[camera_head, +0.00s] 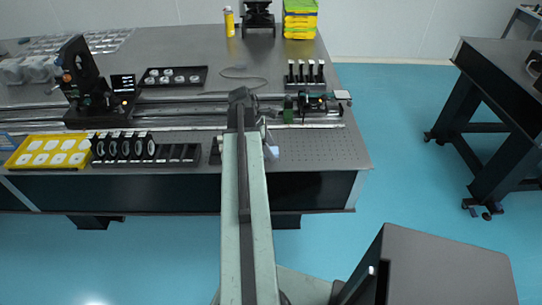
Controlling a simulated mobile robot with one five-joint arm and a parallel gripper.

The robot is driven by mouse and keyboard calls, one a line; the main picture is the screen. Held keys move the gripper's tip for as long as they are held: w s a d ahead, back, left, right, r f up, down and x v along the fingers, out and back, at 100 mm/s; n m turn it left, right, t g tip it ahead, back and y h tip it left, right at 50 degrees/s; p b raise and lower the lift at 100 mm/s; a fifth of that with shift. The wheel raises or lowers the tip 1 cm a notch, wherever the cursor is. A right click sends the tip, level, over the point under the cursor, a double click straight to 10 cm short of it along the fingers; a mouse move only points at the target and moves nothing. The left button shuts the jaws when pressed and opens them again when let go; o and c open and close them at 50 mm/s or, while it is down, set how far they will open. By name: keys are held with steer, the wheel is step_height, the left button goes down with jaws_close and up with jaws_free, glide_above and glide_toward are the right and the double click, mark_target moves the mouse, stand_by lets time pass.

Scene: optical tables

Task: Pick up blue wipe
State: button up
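A small pale blue, crumpled-looking patch (271,151) shows on the near part of the optical table, just right of my arm; it may be the blue wipe, but it is too small and partly covered to be sure. A flat blue item (8,141) also shows at the far left edge of the table, cut off by the picture edge. My arm reaches forward over the table's front edge. Its links hide the end of the arm, so I cannot make out my gripper's fingers or whether they touch anything.
The optical table (325,150) holds a yellow tray (20,159), a row of black mounts (125,148), a long rail (185,112) and a black tray of optics (150,81). Its right front corner is bare. Another table (500,80) stands right, with clear blue floor (400,180) between.

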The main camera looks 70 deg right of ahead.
jaws_close()
step_height(320, 180, up, 10)
steer(key=p, duration=1)
